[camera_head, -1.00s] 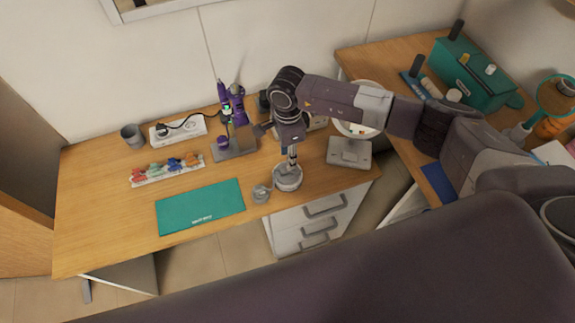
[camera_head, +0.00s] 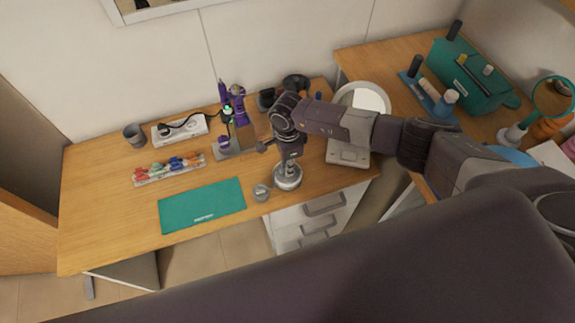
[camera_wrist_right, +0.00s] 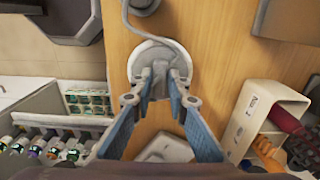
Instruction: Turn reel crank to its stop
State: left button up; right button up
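The reel, a round pale-grey metal piece (camera_head: 288,178), sits near the front right of the wooden desk. In the right wrist view its round base (camera_wrist_right: 137,57) lies beyond my fingers, with a grey upright part (camera_wrist_right: 160,72) at its middle. My right gripper (camera_head: 289,160) points down over the reel. In the wrist view its two fingertips (camera_wrist_right: 163,82) stand on either side of the grey part. Whether they touch it is unclear. The crank's shape and angle are largely hidden by the gripper. My left gripper is not in view.
A teal mat (camera_head: 202,206) lies further left. A stand with a purple tool (camera_head: 228,145) is behind left, and a round mirror (camera_head: 349,153) stands to the right. Drawers (camera_head: 312,222) are below.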

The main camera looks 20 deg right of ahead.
grip_shut()
